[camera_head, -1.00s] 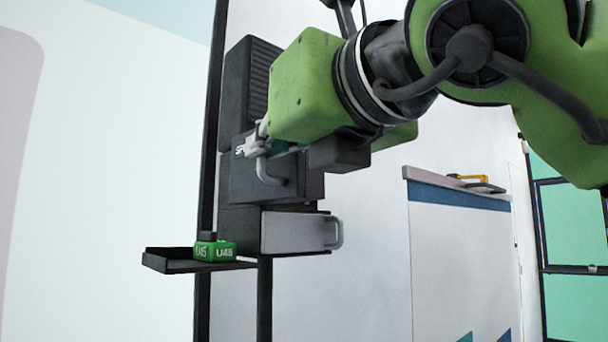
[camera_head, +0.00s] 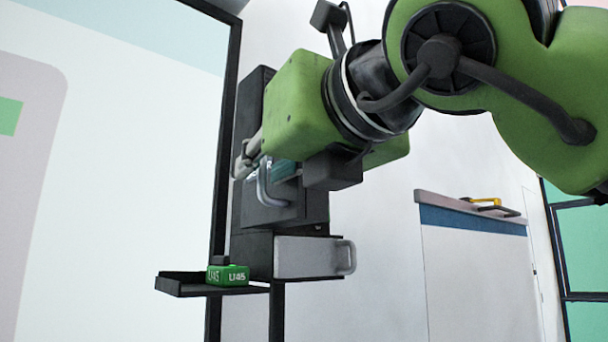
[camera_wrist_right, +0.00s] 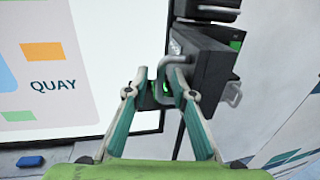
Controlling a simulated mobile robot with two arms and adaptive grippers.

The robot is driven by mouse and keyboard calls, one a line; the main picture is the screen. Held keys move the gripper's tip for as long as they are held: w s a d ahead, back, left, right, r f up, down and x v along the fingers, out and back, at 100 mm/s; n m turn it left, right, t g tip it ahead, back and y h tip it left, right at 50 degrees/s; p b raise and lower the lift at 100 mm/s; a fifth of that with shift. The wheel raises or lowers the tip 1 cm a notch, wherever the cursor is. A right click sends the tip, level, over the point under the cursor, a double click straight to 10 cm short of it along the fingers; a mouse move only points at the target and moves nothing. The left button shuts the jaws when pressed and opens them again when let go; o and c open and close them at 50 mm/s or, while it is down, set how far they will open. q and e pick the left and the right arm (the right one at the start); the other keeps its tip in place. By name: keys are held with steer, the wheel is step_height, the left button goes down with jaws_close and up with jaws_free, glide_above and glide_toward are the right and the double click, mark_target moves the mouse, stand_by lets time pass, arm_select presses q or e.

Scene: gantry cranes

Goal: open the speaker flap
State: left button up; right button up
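The speaker flap (camera_head: 300,207) is the dark front panel of a box on the post, with a pale U-shaped handle (camera_head: 265,193). It appears closed. My right gripper (camera_head: 262,165) is in front of its upper part, close to the handle, and hides some of the panel. In the right wrist view, the teal fingers of the right gripper (camera_wrist_right: 159,74) stand apart. The handle (camera_wrist_right: 160,87) shows in the gap between the fingertips; I cannot tell whether they touch it. My left gripper is not in view.
Below the flap is a grey drawer-like box (camera_head: 305,257) with its own handle. A small black shelf (camera_head: 180,288) holds a green U45 block (camera_head: 228,276). A large white display (camera_head: 120,170) stands at left. A white cabinet (camera_head: 480,280) stands at right.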

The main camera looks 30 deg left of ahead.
steer(key=v, duration=1.2)
steer(key=shift+f, duration=0.1)
